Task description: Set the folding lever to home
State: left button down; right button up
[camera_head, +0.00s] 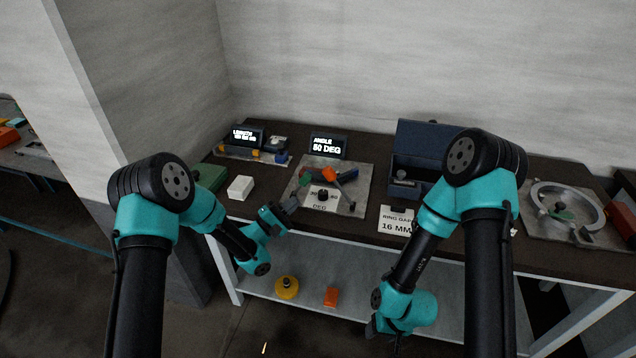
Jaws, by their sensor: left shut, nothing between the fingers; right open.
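The folding device sits on a grey plate (358,199) in the middle of the bench. My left gripper (292,203) is shut and empty at the plate's left front edge, apart from the lever. My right gripper (384,338) is low in front of the bench, away from the lever; its fingers are mostly hidden by its wrist.
A length display (247,136) and a white block (240,188) are at the left. A dark blue open box (420,140) and a 16 MM card (396,220) are right of the plate. A ring fixture (567,203) stands far right. The lower shelf holds yellow (287,288) and orange (331,297) items.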

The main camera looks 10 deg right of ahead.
aim_at(325, 175)
pick_arm(q)
jog(key=shift+d, duration=0.1)
jog(key=x, duration=1)
jog(key=shift+r, duration=0.1)
dwell(0.5)
